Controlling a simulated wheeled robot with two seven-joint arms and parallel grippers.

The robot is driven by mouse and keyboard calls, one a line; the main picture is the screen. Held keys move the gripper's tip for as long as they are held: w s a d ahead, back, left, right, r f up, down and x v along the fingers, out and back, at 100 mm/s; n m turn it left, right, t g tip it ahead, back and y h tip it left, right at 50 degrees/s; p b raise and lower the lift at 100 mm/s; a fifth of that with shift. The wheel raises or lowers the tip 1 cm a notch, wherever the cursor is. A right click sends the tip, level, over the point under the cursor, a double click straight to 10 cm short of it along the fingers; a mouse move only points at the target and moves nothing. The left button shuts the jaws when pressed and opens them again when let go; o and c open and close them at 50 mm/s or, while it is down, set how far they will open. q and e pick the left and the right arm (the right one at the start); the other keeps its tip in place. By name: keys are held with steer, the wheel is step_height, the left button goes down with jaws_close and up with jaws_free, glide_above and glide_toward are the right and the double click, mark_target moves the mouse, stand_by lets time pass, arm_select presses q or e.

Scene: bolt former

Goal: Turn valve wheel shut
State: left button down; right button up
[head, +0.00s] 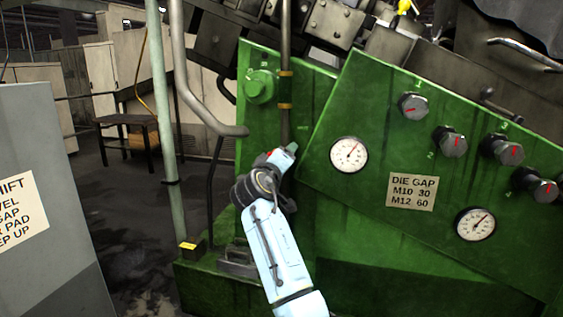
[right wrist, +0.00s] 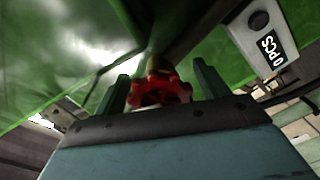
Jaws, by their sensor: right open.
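The red valve wheel (right wrist: 162,90) has a lobed rim and sits on a brass-coloured stem in the right wrist view. My right gripper (right wrist: 160,74) is open, with one green finger on each side of the wheel. Whether the fingers touch the rim, I cannot tell. In the head view my right gripper (head: 281,153) is at the green machine's front, below the vertical pipe, and mostly hides the wheel; only a bit of red (head: 268,153) shows beside it. My left gripper is not in view.
The green machine panel (head: 330,190) carries gauges (head: 349,155), several grey knobs (head: 413,106) and a DIE GAP plate (head: 412,192). A vertical pipe (head: 285,60) runs above my gripper. A grey cabinet (head: 45,130) stands at left. Open floor (head: 115,200) lies between them.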

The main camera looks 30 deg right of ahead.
steer(key=shift+a, duration=0.1)
steer(key=v, duration=1.3)
steer(key=shift+p, duration=0.3)
steer(key=shift+s+a, duration=0.1)
